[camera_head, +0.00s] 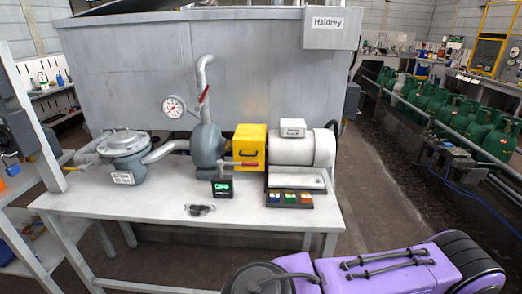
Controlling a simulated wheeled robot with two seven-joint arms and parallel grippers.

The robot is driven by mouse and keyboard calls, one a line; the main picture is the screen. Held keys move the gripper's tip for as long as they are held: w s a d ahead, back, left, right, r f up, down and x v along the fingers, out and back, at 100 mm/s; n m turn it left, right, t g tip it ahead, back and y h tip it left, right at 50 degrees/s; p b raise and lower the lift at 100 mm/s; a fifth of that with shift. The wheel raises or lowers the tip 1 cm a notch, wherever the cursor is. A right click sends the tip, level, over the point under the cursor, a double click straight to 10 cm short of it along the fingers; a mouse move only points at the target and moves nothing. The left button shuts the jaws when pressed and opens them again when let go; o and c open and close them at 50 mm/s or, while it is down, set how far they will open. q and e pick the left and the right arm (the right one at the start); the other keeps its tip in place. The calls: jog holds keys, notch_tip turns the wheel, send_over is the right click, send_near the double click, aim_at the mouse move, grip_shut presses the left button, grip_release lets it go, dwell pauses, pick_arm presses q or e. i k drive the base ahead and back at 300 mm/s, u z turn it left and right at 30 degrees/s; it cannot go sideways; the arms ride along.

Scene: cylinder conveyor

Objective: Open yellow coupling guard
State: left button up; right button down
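The yellow coupling guard (251,140) is a box on the white bench (155,207), between the grey pump (207,147) and the light motor (318,150). It has a dark handle on its front and looks closed; the coupling inside is hidden. A lever with a red grip (249,164) crosses in front of its lower part. Neither of my grippers is in view.
A lidded grey strainer (124,143) and a pressure gauge (173,107) stand left of the pump. A small green-lit display (222,188), dark keys or tags (199,210) and a button panel (290,199) lie in front. The bench's front left is clear.

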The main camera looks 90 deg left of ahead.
aim_at(249, 140)
jog(key=u, duration=2.45)
